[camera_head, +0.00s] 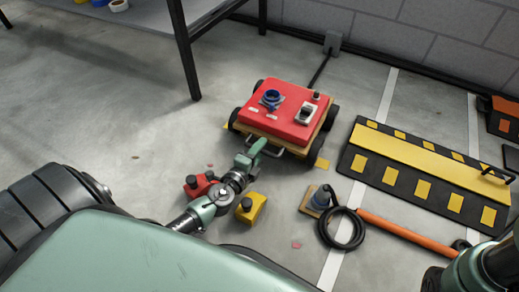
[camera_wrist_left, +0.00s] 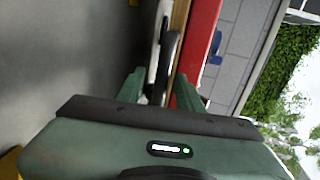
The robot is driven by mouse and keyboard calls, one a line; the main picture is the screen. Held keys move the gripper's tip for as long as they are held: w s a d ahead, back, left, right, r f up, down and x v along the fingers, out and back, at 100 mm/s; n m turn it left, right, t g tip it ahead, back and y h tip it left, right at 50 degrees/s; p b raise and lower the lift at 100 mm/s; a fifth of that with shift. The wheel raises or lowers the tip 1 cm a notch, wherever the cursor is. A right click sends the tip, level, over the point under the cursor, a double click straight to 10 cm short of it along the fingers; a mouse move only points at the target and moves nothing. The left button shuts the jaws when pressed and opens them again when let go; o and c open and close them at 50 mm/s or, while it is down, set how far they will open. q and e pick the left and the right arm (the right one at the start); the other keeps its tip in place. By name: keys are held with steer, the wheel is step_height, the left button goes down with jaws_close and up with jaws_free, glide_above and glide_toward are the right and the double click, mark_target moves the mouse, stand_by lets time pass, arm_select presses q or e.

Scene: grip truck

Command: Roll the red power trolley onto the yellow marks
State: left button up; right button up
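The red power trolley (camera_head: 290,112) has a red top on a wooden deck with black wheels and a metal handle (camera_head: 288,150) on its near side. Yellow marks show on the floor at its left (camera_head: 229,127) and by its near right wheel (camera_head: 320,162); the trolley hides others, if any. My left gripper (camera_head: 259,149) is at the left part of the handle. In the left wrist view, its green fingers (camera_wrist_left: 158,90) stand apart with the grey handle bar (camera_wrist_left: 168,55) between or just beyond them. Firm contact is not visible. My right gripper is out of view.
A red (camera_head: 199,186) and a yellow block (camera_head: 251,207) lie near my left wrist. A table leg (camera_head: 185,50) stands back left.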

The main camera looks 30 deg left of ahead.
arm_select(q)
steer(key=v, duration=0.7)
steer(key=shift+s+p, duration=0.3)
steer(key=shift+s, duration=0.1)
steer(key=shift+r, duration=0.15)
